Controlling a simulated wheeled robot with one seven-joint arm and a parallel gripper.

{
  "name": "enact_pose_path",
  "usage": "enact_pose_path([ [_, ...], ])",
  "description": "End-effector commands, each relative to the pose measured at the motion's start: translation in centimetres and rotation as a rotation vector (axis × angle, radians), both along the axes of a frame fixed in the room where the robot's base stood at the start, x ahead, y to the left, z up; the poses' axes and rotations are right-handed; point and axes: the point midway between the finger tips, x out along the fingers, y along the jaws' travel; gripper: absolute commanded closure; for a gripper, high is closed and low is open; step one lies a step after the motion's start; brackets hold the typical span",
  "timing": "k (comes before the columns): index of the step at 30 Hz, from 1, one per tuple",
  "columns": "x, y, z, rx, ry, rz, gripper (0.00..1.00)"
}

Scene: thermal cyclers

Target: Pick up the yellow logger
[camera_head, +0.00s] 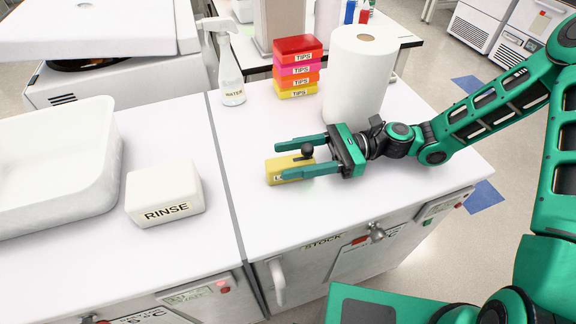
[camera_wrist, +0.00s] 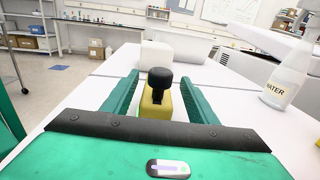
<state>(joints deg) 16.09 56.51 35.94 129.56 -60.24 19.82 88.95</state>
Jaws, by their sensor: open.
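A paper roll (camera_head: 359,72) stands behind my gripper, with stacked tip boxes (camera_head: 297,66) and a spray bottle (camera_head: 230,70) farther back. A white RINSE box (camera_head: 164,192) and a white tray (camera_head: 57,158) are on the left. The bench's front edge is near.

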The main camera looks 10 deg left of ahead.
Motion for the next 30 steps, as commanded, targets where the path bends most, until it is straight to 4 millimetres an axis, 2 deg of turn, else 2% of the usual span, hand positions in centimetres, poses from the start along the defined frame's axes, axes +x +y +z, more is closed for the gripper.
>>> enact_pose_path([
  [5,-1.7,2.1,-0.2,0.000,0.001,0.005,0.47],
  [9,-2.2,3.5,-0.2,0.001,0.000,0.003,0.47],
  [18,-2.3,3.9,-0.2,0.000,0.000,0.001,0.47],
  [20,-2.3,3.9,-0.2,0.000,0.000,0.001,0.59],
  [24,-2.3,3.9,-0.2,0.000,0.000,0.001,0.92],
  [30,-2.3,3.9,-0.2,0.000,0.000,0.001,0.94],
])
